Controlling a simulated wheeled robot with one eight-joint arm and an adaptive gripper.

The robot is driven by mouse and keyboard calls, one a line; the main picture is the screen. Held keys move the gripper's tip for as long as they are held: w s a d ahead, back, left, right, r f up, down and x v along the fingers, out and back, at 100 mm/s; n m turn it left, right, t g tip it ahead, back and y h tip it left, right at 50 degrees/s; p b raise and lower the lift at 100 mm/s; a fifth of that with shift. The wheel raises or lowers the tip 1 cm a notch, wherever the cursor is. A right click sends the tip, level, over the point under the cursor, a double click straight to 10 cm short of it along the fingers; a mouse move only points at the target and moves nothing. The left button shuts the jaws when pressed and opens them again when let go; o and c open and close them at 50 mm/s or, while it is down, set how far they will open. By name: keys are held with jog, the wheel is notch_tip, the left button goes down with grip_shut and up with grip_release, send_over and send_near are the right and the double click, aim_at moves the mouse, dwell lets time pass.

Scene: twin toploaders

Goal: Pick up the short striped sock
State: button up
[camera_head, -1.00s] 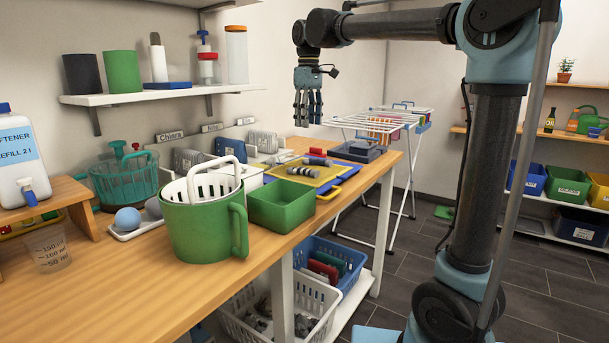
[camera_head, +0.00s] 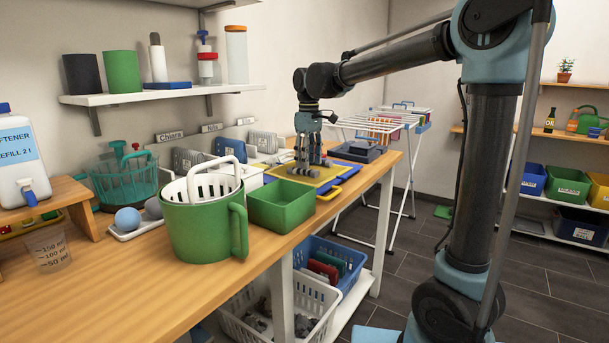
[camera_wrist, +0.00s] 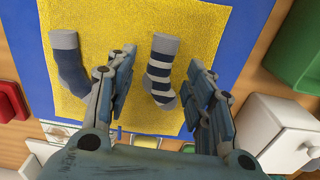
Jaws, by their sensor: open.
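In the wrist view the striped sock (camera_wrist: 161,70), grey with dark navy bands, lies flat on a yellow cloth (camera_wrist: 110,20). A second sock (camera_wrist: 70,66), dark blue with a grey cuff, lies to its left, apart from it. My gripper (camera_wrist: 160,62) is open and empty, its fingers spread on either side of the striped sock. In the head view my gripper (camera_head: 308,166) points down low over the yellow cloth (camera_head: 322,181) and largely hides the socks. I cannot tell whether the fingertips touch the cloth.
The cloth lies on a blue mat (camera_wrist: 225,20). An open green bin (camera_head: 282,206) stands nearer on the wooden table, beside a green bucket (camera_head: 205,230) holding a white basket. A drying rack (camera_head: 385,122) stands beyond the table.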

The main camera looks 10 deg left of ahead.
jog(key=shift+f, duration=1.5)
jog(key=c, duration=0.8)
jog(key=shift+c, duration=0.2)
jog(key=shift+r, duration=0.15)
notch_tip(320, 180, up, 10)
